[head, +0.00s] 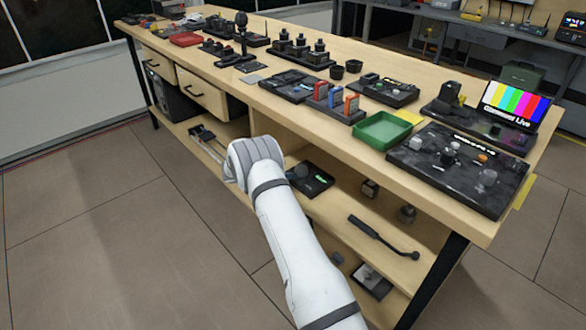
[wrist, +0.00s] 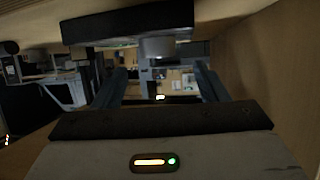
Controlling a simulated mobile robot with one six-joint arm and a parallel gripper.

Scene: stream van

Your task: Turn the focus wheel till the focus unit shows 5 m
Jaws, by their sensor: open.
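A dark unit with a small green readout (head: 318,180) lies on the lower shelf of the bench in the head view, just right of my wrist. It may be the focus unit; its figures are too small to read. My gripper (wrist: 159,72) shows in the wrist view with its two fingers apart and nothing between them. In the head view my own arm hides the fingers. A black block (wrist: 130,25) with a grey round part (wrist: 158,47) below it is ahead of the fingers. I cannot tell whether that part is the focus wheel.
The wooden bench top (head: 225,68) overhangs the shelf. A control panel (head: 457,165), a green tray (head: 383,131) and several small devices stand on it. A black handled tool (head: 372,232) lies right on the shelf. A wooden panel (wrist: 270,75) is close on the right in the wrist view.

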